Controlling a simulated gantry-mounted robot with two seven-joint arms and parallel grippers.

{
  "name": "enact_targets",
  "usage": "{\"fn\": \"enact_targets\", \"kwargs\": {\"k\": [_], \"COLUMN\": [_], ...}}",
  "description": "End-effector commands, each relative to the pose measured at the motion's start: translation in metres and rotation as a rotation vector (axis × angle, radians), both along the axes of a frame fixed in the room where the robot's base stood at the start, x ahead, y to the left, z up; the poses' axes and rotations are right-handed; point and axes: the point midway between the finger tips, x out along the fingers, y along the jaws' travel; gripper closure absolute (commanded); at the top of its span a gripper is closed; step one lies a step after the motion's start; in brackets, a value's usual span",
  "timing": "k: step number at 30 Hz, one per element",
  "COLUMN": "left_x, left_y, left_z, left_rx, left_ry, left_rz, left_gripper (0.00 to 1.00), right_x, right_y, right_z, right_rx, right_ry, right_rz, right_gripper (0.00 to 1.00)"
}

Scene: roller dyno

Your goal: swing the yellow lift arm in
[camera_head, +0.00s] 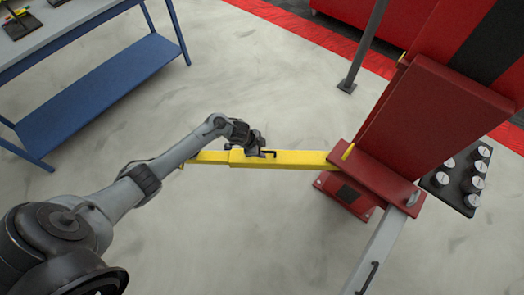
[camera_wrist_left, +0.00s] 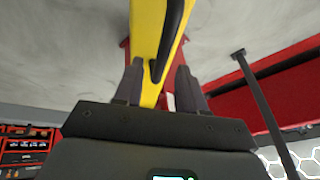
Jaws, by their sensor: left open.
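The yellow lift arm (camera_head: 300,159) stretches left across the floor from the red lift post (camera_head: 420,115) in the head view. My right gripper is not in view.
A blue workbench (camera_head: 100,85) stands at the upper left. A grey lift arm (camera_head: 378,255) extends from the post's base toward the bottom. A black tray of round pads (camera_head: 462,180) is at the right. A dark pole (camera_head: 362,50) stands behind. Floor beside the yellow arm is clear.

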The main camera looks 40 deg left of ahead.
Motion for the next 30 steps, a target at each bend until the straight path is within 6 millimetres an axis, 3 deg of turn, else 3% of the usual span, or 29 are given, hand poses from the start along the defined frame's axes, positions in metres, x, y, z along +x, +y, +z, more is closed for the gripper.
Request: {"fn": "enact_targets", "kwargs": {"k": [14, 22, 30], "left_x": [0.0043, 0.0041, 0.0040], "left_y": [-0.0018, -0.0017, -0.0016], "left_z": [-0.0090, -0.0091, -0.0090], "left_rx": [0.001, 0.001, 0.001], "left_ry": [-0.001, -0.001, -0.001], "left_rz": [0.000, 0.000, 0.000], "left_gripper": [0.60, 1.00, 1.00], "right_x": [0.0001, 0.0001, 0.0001], "right_y": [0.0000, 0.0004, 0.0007], "right_z": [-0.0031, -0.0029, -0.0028], "right_rx": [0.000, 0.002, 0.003], "right_ry": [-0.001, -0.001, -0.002], "right_rz": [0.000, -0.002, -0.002], "right_gripper": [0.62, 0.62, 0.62]}}
